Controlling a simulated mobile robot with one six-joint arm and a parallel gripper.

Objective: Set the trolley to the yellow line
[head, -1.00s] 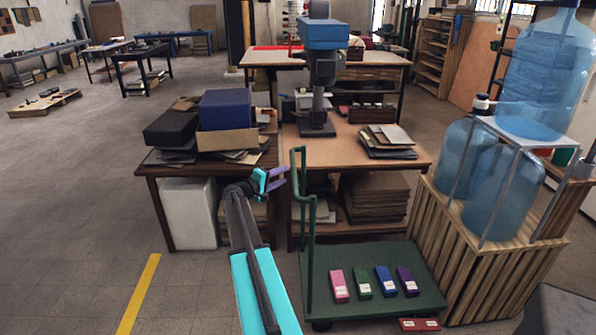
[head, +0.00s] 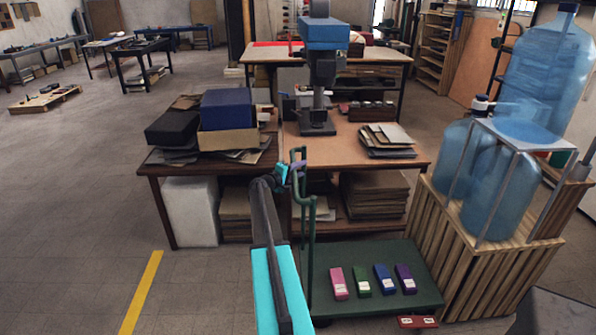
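The green trolley (head: 340,252) stands at the lower right, in front of the workbenches. Its upright tube handle (head: 310,235) rises at its left end. A pink box (head: 339,284), a green box (head: 361,282), a blue box (head: 384,280) and a purple box (head: 405,278) lie in a row on its deck. The yellow line (head: 142,290) runs along the floor at lower left, well apart from the trolley.
A red box (head: 418,321) lies on the floor at the trolley's front edge. A slatted wooden crate (head: 490,275) with large blue bottles stands close on the right. A wooden bench (head: 205,170) is behind. The floor between trolley and line looks clear.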

